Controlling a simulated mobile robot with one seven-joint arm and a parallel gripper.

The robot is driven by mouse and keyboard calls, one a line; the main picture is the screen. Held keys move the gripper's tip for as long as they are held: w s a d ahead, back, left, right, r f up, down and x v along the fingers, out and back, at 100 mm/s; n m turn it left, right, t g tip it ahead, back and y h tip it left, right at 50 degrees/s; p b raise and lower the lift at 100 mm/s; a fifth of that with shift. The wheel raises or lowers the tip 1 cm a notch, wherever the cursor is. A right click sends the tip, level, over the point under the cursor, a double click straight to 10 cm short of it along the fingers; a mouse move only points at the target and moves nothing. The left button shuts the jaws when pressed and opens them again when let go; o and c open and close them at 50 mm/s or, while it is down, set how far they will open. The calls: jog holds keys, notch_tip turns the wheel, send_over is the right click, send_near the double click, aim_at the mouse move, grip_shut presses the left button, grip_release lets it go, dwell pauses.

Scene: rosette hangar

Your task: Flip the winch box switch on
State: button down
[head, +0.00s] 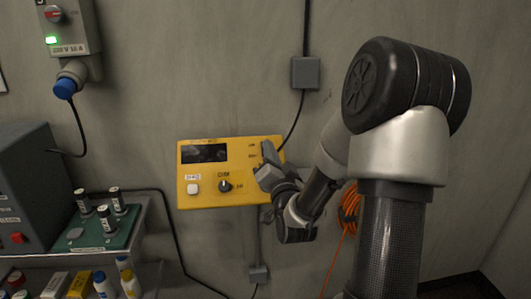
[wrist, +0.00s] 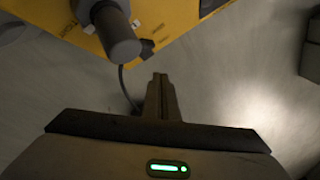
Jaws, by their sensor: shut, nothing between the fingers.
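The yellow winch box (head: 212,172) hangs on the wall in the head view, with a dark display, a white button (head: 193,188) and a black round knob (head: 224,186).
A grey wall box (head: 70,28) with a red knob, green light and blue plug is at upper left. At left are a dark cabinet (head: 30,185) and a bench with a green tray (head: 75,238) of cylinders. An orange cable (head: 338,240) hangs right of the winch box.

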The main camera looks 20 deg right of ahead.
jog(key=shift+w+d+f+b, duration=0.15)
jog(key=shift+w+f+b, duration=0.35)
jog(key=shift+f, duration=0.1)
jog(key=shift+w+d+f+b, duration=0.15)
jog(key=shift+w+f+b, duration=0.1)
jog(key=shift+w, duration=0.15)
jog(key=shift+w+d+f+b, duration=0.1)
jog(key=shift+w+b, duration=0.1)
jog(key=shift+w, duration=0.2)
jog(key=shift+w+f, duration=0.1)
dwell(1.0)
jog(key=shift+w+d+f+b, duration=0.15)
jog(key=shift+w+b, duration=0.1)
jog(key=shift+b, duration=0.35)
dwell(0.4)
jog(key=shift+s+a+b, duration=0.2)
jog(key=shift+s+b, duration=0.05)
jog(key=shift+b, duration=0.05)
jog(key=shift+s, duration=0.1)
